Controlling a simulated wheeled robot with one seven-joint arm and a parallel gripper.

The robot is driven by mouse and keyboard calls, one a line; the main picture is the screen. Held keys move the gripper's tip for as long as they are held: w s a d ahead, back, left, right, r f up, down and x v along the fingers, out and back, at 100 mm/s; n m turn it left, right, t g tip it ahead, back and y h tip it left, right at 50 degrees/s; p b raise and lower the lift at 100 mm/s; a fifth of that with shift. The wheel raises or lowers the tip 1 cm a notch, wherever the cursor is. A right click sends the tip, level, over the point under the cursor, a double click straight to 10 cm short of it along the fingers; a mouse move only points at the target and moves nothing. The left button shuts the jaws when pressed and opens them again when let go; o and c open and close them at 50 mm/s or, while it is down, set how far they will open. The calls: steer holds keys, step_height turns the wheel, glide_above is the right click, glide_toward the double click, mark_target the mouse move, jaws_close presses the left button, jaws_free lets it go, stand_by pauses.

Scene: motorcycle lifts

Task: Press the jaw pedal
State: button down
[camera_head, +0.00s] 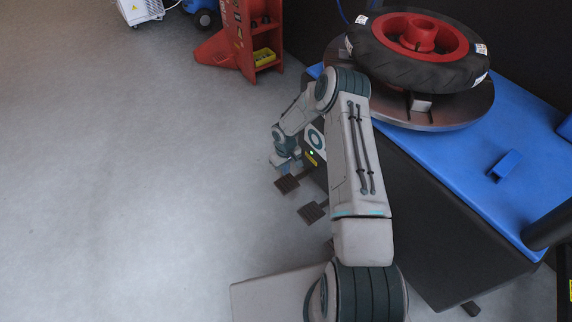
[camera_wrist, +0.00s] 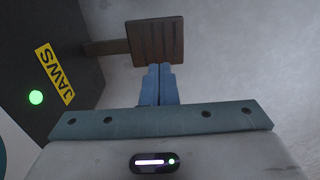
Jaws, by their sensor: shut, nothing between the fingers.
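The jaw pedal (camera_wrist: 155,42) is a dark brown ribbed plate on a short arm from the machine's black side. In the wrist view it lies just beyond my fingertips, next to a yellow JAWS label (camera_wrist: 54,75) and a lit green light (camera_wrist: 36,97). In the head view the jaw pedal (camera_head: 287,184) is the farthest of the floor pedals. My gripper (camera_wrist: 159,70) is shut and empty, its blue fingertips overlapping the pedal's near edge in the picture. It also shows above the pedal in the head view (camera_head: 288,166). I cannot tell whether they touch.
A second pedal (camera_head: 311,212) sits nearer along the same side. The blue-topped machine (camera_head: 430,150) carries a round turntable (camera_head: 440,119) with a red-rimmed tyre (camera_head: 392,62). A red stand (camera_head: 243,40) is behind. Open grey floor (camera_head: 120,170) lies left.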

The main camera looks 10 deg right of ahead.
mark_target(284, 184)
step_height(284, 184, down, 7)
steer(key=shift+b, duration=1.15)
steer(key=shift+s+a+f+h+b, duration=0.1)
steer(key=shift+a+f+h+b, duration=0.15)
steer(key=shift+f+b, duration=0.35)
steer(key=shift+f+t+h+b, duration=0.3)
steer(key=shift+f+h+b, duration=0.15)
steer(key=shift+f, duration=0.2)
steer(key=shift+f+b, duration=0.65)
steer(key=shift+f, duration=0.3)
step_height(284, 184, up, 14)
steer(key=s+a+p, duration=0.1)
steer(key=a+p, duration=0.1)
steer(key=p, duration=0.4)
steer(key=shift+a+r, duration=0.2)
steer(key=shift+a, duration=0.2)
